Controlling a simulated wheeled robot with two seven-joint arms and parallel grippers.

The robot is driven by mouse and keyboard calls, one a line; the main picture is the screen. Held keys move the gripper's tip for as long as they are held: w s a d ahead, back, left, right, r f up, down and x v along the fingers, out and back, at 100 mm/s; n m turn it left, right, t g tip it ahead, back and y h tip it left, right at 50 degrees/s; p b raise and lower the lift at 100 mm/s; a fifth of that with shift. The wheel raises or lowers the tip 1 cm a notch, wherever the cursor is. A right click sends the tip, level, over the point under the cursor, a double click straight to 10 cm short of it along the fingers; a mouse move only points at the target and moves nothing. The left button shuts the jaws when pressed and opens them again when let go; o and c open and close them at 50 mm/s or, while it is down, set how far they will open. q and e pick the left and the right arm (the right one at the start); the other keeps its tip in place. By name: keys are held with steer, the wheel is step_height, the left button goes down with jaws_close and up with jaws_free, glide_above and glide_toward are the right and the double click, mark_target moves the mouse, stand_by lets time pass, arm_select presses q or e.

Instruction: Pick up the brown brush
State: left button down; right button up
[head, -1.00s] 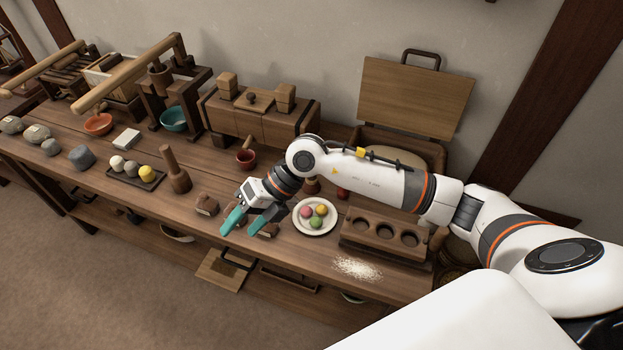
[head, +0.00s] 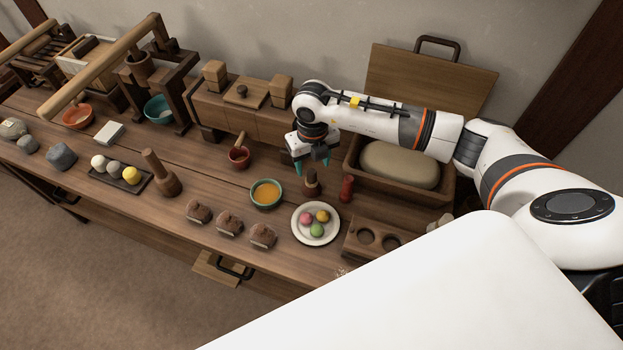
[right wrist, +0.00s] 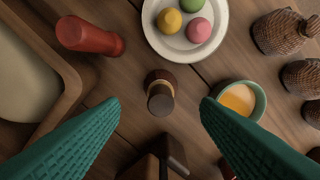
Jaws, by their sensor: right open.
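The brown brush (head: 311,184) appears to be the small upright brown piece with a pale band, standing on the bench behind the plate. In the right wrist view the brush (right wrist: 160,93) is seen from above, centred between the fingers. My right gripper (head: 311,163) is open and points down just above and slightly behind it. Its two teal fingers lie either side of the brush in the right wrist view, with nothing between them held. Whether they reach down to its height I cannot tell. My left gripper is not in view.
A red shaker (head: 346,189) stands close right of the brush. A plate (head: 298,233) of coloured balls is in front, and a teal bowl (head: 254,200) of orange liquid is left. A wooden box (head: 439,198) with a pale lump lies behind right. Several brown textured lumps line the front.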

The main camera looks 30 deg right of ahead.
mark_target(312, 172)
steer(key=shift+w+f, duration=0.1)
steer(key=shift+f, duration=0.5)
step_height(312, 172, down, 5)
steer(key=shift+w+r+p, duration=0.1)
steer(key=shift+w+p, duration=0.05)
steer(key=shift+p, duration=0.5)
steer(key=shift+f, duration=0.45)
steer(key=c, duration=1.1)
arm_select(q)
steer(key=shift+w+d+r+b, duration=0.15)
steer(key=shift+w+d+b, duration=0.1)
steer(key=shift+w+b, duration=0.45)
arm_select(e)
steer(key=shift+o, duration=0.2)
step_height(312, 172, up, 10)
steer(key=shift+r, duration=0.1)
